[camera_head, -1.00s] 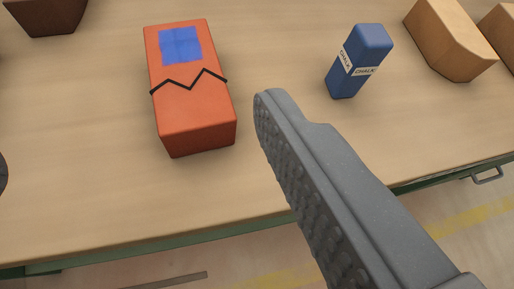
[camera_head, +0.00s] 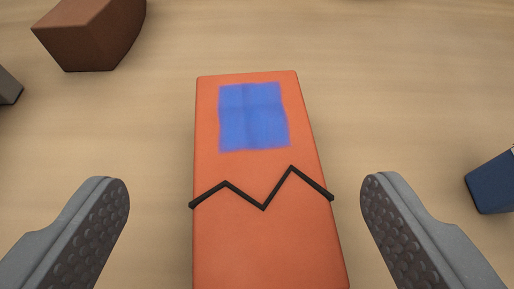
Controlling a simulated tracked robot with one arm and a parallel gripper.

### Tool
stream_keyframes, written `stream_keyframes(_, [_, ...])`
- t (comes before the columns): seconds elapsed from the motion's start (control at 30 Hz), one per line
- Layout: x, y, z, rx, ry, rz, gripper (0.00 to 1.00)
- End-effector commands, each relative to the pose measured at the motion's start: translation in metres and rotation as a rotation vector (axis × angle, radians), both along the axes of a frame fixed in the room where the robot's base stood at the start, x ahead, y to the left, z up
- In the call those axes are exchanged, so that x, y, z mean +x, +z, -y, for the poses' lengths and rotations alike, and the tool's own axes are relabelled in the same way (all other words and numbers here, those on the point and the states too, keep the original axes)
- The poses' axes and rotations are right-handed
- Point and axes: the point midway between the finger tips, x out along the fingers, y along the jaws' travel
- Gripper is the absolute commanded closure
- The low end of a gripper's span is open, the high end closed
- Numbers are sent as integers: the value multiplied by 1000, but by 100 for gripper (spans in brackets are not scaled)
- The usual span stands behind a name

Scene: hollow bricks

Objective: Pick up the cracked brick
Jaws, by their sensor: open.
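The cracked brick (camera_head: 226,240) is orange-red, with a blue square patch on its top and a black zigzag crack line across it. It lies in the middle of the view, its near end cut off by the bottom edge. My gripper (camera_head: 245,200) is open, with one grey studded finger to the left of the brick and one to the right. A gap of bare table shows between each finger and the brick. How high the fingers are above the table is hard to tell.
The wooden table (camera_head: 400,80) is clear around the brick. A dark brown brick (camera_head: 92,32) stands at the far left. A grey thing (camera_head: 8,88) is cut off at the left edge. The blue chalk box (camera_head: 492,184) is at the right edge, beyond the right finger.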

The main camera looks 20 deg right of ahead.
Motion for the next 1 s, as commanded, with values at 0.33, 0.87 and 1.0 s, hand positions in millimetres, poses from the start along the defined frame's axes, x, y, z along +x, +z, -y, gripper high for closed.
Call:
stream_keyframes(0.33, [26, -25, 12, -2, 1, 0, 20])
stream_keyframes(0.87, [39, -29, 15, -2, 2, 1, 53])
stream_keyframes(1.0, [39, -29, 15, -2, 2, 1, 88])
